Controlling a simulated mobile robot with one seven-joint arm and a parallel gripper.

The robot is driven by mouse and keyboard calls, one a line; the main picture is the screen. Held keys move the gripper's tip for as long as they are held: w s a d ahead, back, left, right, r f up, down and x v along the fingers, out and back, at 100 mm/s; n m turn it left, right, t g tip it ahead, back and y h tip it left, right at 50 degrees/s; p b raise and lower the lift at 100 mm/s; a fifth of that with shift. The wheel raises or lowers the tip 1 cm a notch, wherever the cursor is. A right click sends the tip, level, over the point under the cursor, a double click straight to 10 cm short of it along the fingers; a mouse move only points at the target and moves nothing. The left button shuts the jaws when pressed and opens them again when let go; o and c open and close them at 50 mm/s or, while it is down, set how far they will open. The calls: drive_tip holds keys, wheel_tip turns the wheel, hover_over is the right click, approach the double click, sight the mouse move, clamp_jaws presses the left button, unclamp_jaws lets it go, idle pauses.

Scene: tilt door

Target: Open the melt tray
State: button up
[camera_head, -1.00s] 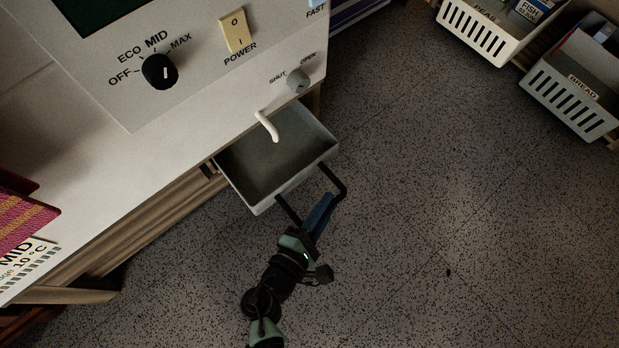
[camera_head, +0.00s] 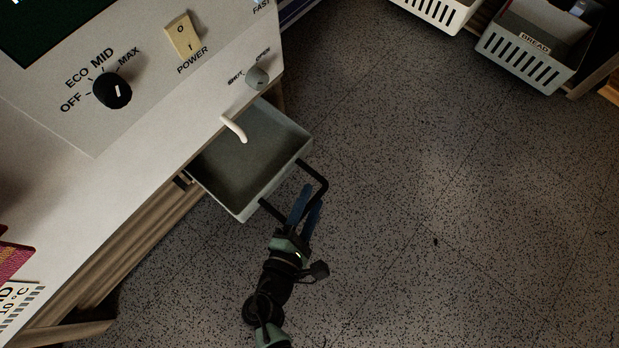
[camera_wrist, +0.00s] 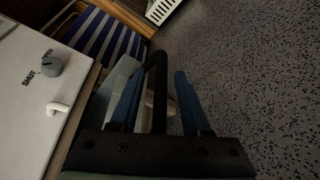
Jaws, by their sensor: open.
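The melt tray (camera_head: 232,184) is a pale grey-green open tray. It stands pulled out from under the white appliance's front panel and looks empty. Its black bar handle (camera_head: 322,174) sticks out from the tray's front; it also shows in the wrist view (camera_wrist: 160,90). My gripper (camera_head: 309,197) is at the handle with its two blue fingers apart. In the wrist view the handle bar lies between the fingers, nearer the left one; I cannot tell whether it touches. The white curved spout (camera_head: 234,128) hangs over the tray.
The panel carries a black dial (camera_head: 112,91), a power switch (camera_head: 183,36) and a grey shut/open knob (camera_head: 257,78). White slotted bins (camera_head: 522,64) stand at the upper right. The speckled floor right of the tray is clear.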

drive_tip(key=p+v, duration=0.5)
drive_tip(key=v, duration=0.8)
